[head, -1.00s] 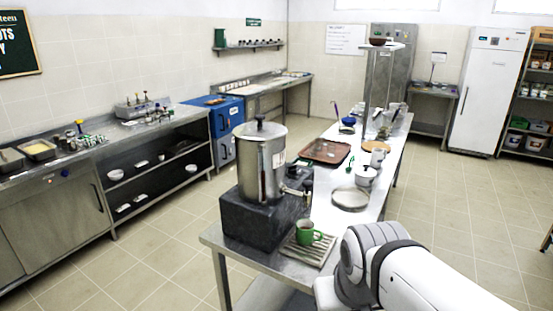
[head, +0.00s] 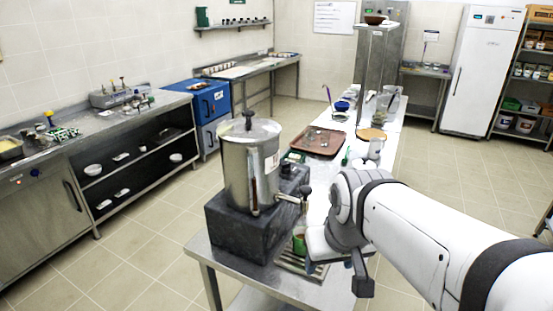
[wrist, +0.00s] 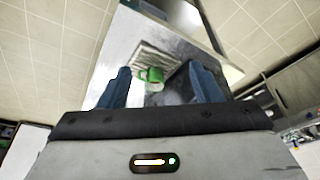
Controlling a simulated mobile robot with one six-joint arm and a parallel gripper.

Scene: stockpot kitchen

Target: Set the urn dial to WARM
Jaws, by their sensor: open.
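The steel urn (head: 236,172) with a black lid knob stands upright on a dark stone-like block (head: 234,232) at the near end of the steel table. Its tap (head: 290,199) sticks out to the right. I cannot make out the dial or its markings in either view. A green mug (head: 299,241) stands below the tap on a ribbed drip tray (head: 288,266). My gripper (wrist: 160,72) is open and empty, its two blue fingers apart. In the wrist view the mug (wrist: 152,75) shows between and beyond the fingers. In the head view my wrist is just right of the tap and mug.
A brown tray (head: 322,142) lies on the table behind the urn. A steel shelf post (head: 373,75) rises farther back. A blue cabinet (head: 210,101) and a steel counter (head: 75,140) line the left side. The tiled floor to the right is open.

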